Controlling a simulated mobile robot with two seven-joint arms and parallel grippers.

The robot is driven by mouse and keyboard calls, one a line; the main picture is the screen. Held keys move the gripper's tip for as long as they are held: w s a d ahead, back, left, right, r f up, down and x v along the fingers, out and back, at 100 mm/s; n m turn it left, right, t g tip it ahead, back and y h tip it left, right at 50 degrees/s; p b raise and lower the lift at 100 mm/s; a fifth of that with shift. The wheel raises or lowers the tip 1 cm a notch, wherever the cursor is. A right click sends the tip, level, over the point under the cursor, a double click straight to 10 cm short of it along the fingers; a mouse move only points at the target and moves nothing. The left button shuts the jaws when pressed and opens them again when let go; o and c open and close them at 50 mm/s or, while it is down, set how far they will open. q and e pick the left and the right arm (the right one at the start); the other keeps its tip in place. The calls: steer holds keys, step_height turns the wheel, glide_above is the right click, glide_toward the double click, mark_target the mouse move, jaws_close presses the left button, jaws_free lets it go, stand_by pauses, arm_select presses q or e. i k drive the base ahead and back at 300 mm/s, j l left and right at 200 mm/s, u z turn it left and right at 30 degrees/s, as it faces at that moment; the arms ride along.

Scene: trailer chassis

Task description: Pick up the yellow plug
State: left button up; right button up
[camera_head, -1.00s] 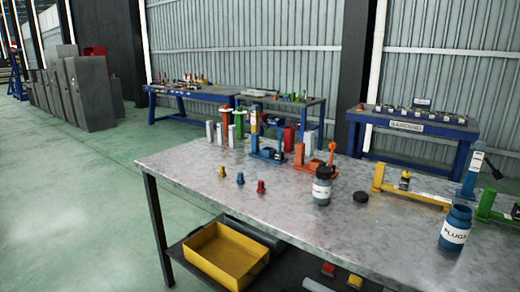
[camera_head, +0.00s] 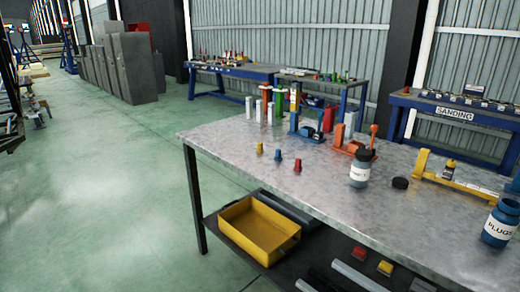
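The small yellow plug (camera_head: 260,148) stands on the grey metal table (camera_head: 225,138) near its left end. A blue plug (camera_head: 278,159) and a red plug (camera_head: 297,165) stand to its right in a slanting row, apart from it. Nothing covers the yellow plug. Neither of my grippers is in the head view.
A white-labelled jar (camera_head: 360,172), a black lid (camera_head: 400,183) and a blue plugs jar (camera_head: 502,222) stand on the table's right part. Clamp-like tools line its back. A yellow bin (camera_head: 287,245) sits on the lower shelf. Green floor at left is clear.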

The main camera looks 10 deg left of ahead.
mark_target(260, 145)
steer(key=i+j+z, duration=0.1)
steer(key=i+j, duration=0.15)
steer(key=i+j+z, duration=0.1)
steer(key=j, duration=0.3)
steer(key=i+j, duration=0.3)
steer(key=i+j+z, duration=0.15)
steer(key=j, duration=0.3)
